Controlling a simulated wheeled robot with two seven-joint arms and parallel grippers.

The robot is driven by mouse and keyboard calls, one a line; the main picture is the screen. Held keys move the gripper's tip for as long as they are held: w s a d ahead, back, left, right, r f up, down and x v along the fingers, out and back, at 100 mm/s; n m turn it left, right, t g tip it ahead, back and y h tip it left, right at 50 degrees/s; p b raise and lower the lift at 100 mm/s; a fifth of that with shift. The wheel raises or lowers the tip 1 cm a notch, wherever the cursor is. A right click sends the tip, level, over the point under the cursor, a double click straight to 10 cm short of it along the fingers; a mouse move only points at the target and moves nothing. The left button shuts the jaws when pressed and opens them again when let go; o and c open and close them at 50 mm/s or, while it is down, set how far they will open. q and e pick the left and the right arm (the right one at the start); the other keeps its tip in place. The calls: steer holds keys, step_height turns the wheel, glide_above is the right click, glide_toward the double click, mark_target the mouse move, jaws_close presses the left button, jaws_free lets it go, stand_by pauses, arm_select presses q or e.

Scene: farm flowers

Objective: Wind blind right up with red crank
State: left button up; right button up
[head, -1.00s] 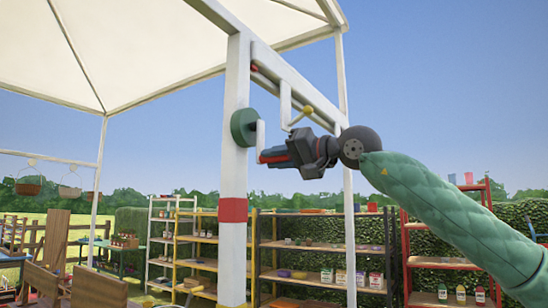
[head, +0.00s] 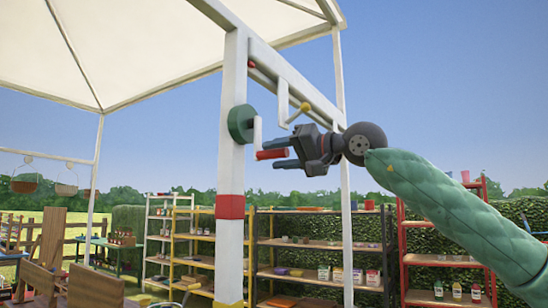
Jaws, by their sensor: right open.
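The red crank handle (head: 272,154) sticks out sideways from the lower end of a white crank arm (head: 258,132). That arm is joined to a round green hub (head: 240,124) on the white post (head: 232,165). My right gripper (head: 277,153) is open, its two dark fingers apart and pointing left, one above and one below the handle's right end. I cannot tell whether a finger touches it. I cannot make out the blind itself. My left gripper is not in view.
A second white crank with a yellow knob (head: 303,108) hangs from the white beam (head: 290,76), just above my right gripper. A red shelf rack (head: 402,240) and a yellow-framed shelf rack (head: 173,240) stand behind. A pale canopy (head: 150,45) is overhead.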

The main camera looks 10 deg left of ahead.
arm_select(q)
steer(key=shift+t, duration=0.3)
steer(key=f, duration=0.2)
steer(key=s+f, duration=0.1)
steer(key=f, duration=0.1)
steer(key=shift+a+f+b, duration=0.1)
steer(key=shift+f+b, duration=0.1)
steer(key=shift+b, duration=0.15)
arm_select(e)
steer(key=v, duration=0.6)
steer(key=shift+d, duration=0.2)
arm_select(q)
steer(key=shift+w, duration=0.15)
